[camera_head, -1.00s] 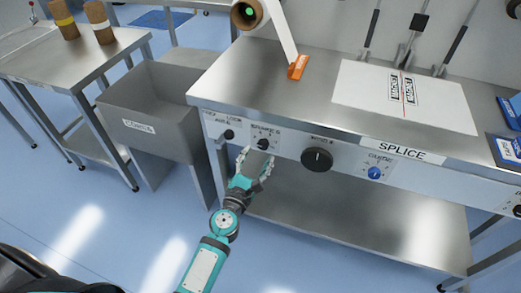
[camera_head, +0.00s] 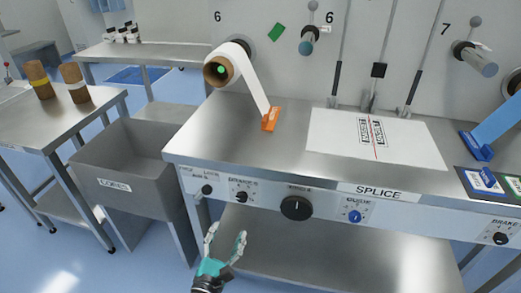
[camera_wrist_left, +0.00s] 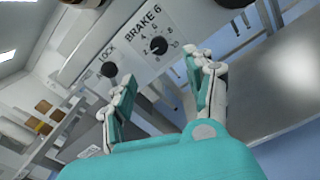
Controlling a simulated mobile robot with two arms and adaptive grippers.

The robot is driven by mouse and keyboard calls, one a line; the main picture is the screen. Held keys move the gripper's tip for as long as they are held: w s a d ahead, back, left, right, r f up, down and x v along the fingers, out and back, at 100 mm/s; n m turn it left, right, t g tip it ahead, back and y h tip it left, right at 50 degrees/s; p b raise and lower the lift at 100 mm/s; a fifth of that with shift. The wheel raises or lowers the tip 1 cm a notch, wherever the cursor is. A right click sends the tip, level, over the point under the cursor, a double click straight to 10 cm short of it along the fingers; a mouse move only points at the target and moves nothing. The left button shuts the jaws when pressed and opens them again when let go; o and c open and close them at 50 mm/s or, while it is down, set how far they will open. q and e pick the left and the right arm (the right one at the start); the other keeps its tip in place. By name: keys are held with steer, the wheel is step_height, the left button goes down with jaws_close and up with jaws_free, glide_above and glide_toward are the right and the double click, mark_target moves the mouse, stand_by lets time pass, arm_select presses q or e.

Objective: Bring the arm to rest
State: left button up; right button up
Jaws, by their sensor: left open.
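My left gripper (camera_head: 225,243) is teal and white and shows at the bottom of the head view, in front of and below the machine's control panel. Its fingers are spread apart with nothing between them. In the left wrist view the open fingers (camera_wrist_left: 165,95) point at the panel, with the BRAKE 6 knob (camera_wrist_left: 158,45) beyond them. The gripper stands apart from the brake knob (camera_head: 242,196). My right gripper is in neither view.
The steel splice table (camera_head: 210,125) carries a white sheet (camera_head: 340,135) and an orange block (camera_head: 271,118). A black knob (camera_head: 297,207) and a blue knob (camera_head: 354,215) sit on its front panel. A grey bin (camera_head: 95,160) stands to the left. A lower shelf (camera_head: 340,255) runs underneath.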

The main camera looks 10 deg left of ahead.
arm_select(q)
steer(key=s+f+m+g+h+p, duration=0.1)
steer(key=s+f+m+g, duration=0.25)
steer(key=f+m, duration=0.45)
steer(key=s+d+f+m+g+p, duration=0.15)
steer(key=s+f+m, duration=0.25)
steer(key=f, duration=0.7)
steer(key=s+a+f+m+g+h, duration=0.1)
steer(key=s+f+m+g, duration=0.25)
steer(key=f+m, duration=0.45)
steer(key=s+a+f+m+g+y, duration=0.1)
steer(key=s+f+m, duration=0.3)
steer(key=s, duration=0.5)
steer(key=s+a+f+m+g+p, duration=0.1)
steer(key=s+a+f+m+g, duration=0.2)
steer(key=s+f, duration=0.4)
steer(key=s+a+f+m+g+y+p, duration=0.1)
steer(key=s+f+m+g, duration=0.3)
steer(key=s, duration=0.8)
steer(key=shift+s+a+f+m+y, duration=0.3)
steer(key=shift+a+f+m, duration=0.45)
steer(key=shift+f+m, duration=0.35)
